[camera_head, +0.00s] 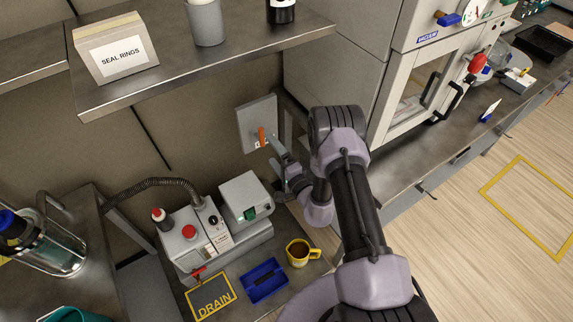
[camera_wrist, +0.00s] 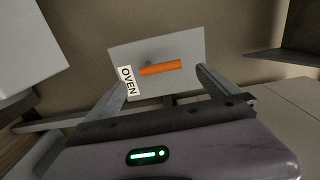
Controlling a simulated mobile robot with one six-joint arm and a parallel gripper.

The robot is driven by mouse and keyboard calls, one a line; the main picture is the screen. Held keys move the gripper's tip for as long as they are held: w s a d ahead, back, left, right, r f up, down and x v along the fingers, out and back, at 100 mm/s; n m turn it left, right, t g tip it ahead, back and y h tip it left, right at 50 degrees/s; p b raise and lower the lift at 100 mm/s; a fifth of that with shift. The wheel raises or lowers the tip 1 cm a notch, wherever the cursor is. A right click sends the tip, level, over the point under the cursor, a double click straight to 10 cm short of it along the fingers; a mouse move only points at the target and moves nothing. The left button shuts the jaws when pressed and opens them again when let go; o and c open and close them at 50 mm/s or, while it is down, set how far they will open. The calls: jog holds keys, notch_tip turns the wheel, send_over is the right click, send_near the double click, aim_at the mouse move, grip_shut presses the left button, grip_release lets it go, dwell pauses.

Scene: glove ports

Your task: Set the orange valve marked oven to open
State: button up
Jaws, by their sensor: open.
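The orange valve handle (camera_head: 262,137) is on a grey plate (camera_head: 252,113) against the back wall. In the head view the handle stands roughly upright. In the wrist view the orange handle (camera_wrist: 160,68) lies almost level across the plate (camera_wrist: 185,48), with a white OVEN label (camera_wrist: 127,81) at its left end, its text turned sideways. My gripper (camera_wrist: 162,74) is open, its fingers spread to either side of the handle with nothing between them gripped. In the head view my gripper (camera_head: 272,146) is close in front of the plate. Contact with the handle cannot be told.
A shelf (camera_head: 200,60) with a SEAL RINGS box (camera_head: 117,50) overhangs at the upper left. A grey device (camera_head: 245,197), a pump-like machine (camera_head: 195,235), a yellow mug (camera_head: 299,252) and a blue tray (camera_head: 264,281) stand below. A large cabinet (camera_head: 345,60) is close on the right.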

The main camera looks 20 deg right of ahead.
jog(key=p+v, duration=0.1)
jog(key=v, duration=0.8)
jog(key=shift+p, duration=0.3)
jog(key=shift+w, duration=0.1)
